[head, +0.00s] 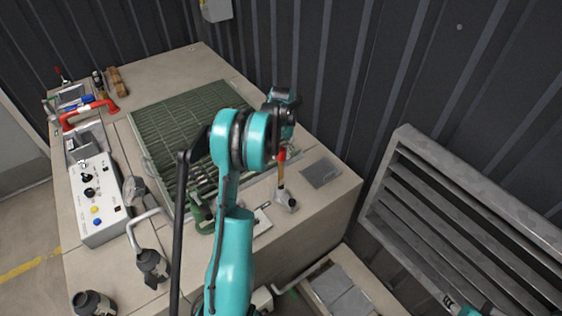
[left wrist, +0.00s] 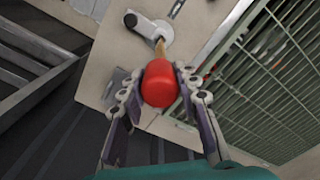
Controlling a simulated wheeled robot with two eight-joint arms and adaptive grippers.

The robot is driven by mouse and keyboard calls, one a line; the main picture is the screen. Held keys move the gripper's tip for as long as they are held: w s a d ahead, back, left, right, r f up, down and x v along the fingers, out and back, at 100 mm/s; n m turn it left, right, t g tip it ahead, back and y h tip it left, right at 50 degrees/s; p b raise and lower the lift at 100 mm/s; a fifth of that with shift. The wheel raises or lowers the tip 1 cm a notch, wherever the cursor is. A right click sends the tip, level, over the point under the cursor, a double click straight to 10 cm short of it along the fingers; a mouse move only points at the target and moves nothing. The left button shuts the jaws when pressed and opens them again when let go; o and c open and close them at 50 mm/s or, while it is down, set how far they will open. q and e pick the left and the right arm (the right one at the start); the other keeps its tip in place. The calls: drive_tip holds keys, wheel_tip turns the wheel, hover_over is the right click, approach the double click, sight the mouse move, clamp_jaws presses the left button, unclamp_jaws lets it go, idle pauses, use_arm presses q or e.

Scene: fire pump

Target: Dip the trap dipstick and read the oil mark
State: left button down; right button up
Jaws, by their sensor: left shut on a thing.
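The dipstick has a red knob (head: 281,155) and a thin brown stick (head: 280,176). My left gripper (head: 282,143) is above the knob in the head view, its fingers partly hidden by the arm. In the left wrist view my left gripper (left wrist: 160,95) has a finger on each side of the red knob (left wrist: 161,84) and is shut on it. The stick runs down to a grey round fitting (head: 285,201) on the bench top, also in the left wrist view (left wrist: 151,37). I cannot tell how deep the stick sits. No oil mark is readable.
A green grating (head: 185,115) covers much of the bench beside the fitting. A grey plate (head: 321,173) lies to its right. A white control box (head: 97,200) with knobs and a red handle (head: 89,112) are at the left. A louvred panel (head: 470,215) stands at the right.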

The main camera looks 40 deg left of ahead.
sight(281, 149)
use_arm(q)
wheel_tip(281, 149, up, 3)
drive_tip(key=shift+p, duration=0.3)
drive_tip(key=shift+w+a+r, duration=0.1)
drive_tip(key=c, duration=1.3)
unclamp_jaws()
drive_tip(key=shift+o, duration=1)
drive_tip(key=shift+r, duration=0.1)
drive_tip(key=shift+r, duration=0.15)
wheel_tip(281, 149, up, 12)
